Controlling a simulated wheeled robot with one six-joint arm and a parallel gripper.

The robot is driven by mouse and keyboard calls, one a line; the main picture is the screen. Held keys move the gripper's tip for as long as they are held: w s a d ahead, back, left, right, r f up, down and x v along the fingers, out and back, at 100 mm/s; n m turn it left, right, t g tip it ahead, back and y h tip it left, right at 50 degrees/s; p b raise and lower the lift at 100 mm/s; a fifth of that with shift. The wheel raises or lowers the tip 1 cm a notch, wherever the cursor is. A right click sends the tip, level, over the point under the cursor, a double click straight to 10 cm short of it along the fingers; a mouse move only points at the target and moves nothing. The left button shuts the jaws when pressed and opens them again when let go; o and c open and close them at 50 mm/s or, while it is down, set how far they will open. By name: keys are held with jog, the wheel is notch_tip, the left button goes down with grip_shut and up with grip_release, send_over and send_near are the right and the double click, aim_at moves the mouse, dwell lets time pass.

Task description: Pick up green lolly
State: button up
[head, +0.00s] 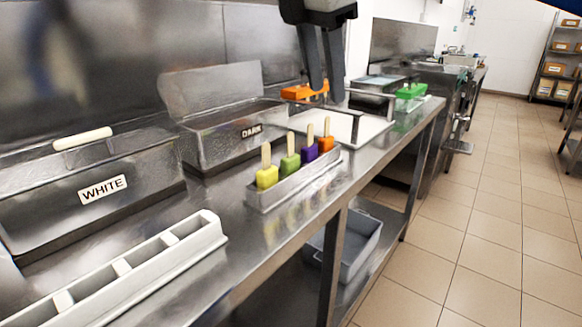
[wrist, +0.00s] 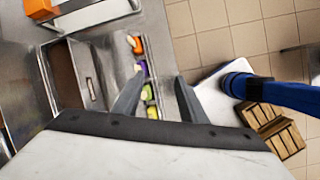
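The green lolly (head: 290,168) stands stick-up in a narrow metal rack (head: 300,187) on the steel counter, between the yellow lolly (head: 267,178) and the purple lolly (head: 309,153). The orange lolly (head: 326,143) is at the far end. My gripper (head: 328,92) is open and empty, pointing down, and appears above the rack's far end in the head view. In the wrist view the green lolly (wrist: 147,92) shows between my gripper's fingers (wrist: 159,78), close to the left finger, which hides part of the row.
A bin labelled WHITE (head: 90,190) and an open bin labelled DARK (head: 225,135) stand along the wall. A pale divided tray (head: 120,270) lies in front. A white-topped tray (head: 345,127) and a green object (head: 411,91) are farther along. Open floor lies right.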

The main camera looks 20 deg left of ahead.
aim_at(287, 136)
jog(key=s+a+r+n, duration=0.3)
jog(key=s+a+n, duration=0.15)
jog(key=a, duration=0.45)
jog(key=x, duration=1.1)
jog(key=shift+s+f, duration=0.15)
jog(key=shift+f, duration=0.3)
jog(key=shift+s+d+x, duration=0.15)
jog(key=shift+x, duration=1.15)
jog(key=shift+s+d+x, duration=0.1)
jog(key=shift+d+x, duration=0.1)
jog(key=shift+x, duration=1.05)
grip_shut()
